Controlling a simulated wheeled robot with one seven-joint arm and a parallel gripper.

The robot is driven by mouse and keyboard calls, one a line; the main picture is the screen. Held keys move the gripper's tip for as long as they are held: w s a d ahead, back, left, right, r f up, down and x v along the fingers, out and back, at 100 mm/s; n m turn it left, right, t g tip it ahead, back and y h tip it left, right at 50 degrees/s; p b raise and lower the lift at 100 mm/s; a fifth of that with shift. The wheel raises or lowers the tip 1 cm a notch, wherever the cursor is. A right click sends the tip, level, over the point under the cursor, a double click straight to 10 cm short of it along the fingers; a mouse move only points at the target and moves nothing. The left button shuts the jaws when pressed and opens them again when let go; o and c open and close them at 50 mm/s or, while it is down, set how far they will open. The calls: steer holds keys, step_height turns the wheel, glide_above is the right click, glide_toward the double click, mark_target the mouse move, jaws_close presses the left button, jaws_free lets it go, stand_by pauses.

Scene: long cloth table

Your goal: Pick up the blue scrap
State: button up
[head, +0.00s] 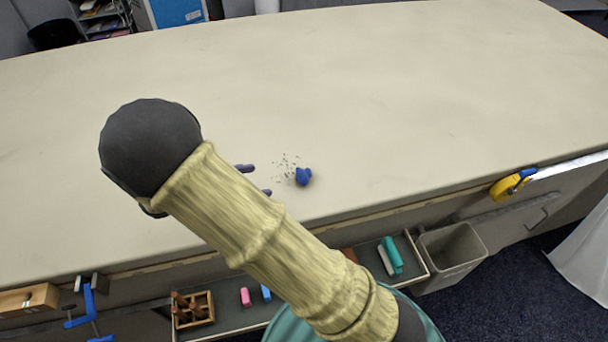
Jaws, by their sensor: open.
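The blue scrap (303,176) is a small crumpled lump on the cloth table, near its front edge and right of the middle of my arm. My gripper (257,180) is mostly hidden behind my sleeved arm. Two dark purple fingertips show past the arm's right side, apart from each other with a gap between them. They point toward the scrap from its left and are a short way from it. The gripper is open, and nothing shows between the tips.
Small dark crumbs (286,161) lie beside the scrap. The table (400,90) is otherwise clear. Below its front edge are an open drawer (232,322) with small items, a grey bin (452,255), a yellow tape measure (508,186) and blue clamps (88,303).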

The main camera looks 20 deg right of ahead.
mark_target(304, 171)
steer(key=x, duration=1.2)
steer(key=shift+d+p, duration=0.1)
steer(key=shift+p, duration=0.3)
steer(key=shift+d, duration=0.1)
steer(key=p+x, duration=0.1)
steer(key=x, duration=0.4)
steer(key=shift+w, duration=0.15)
steer(key=c, duration=1)
steer(key=shift+r, duration=0.1)
steer(key=shift+c, duration=0.2)
step_height(304, 171, up, 10)
steer(key=shift+f, duration=0.1)
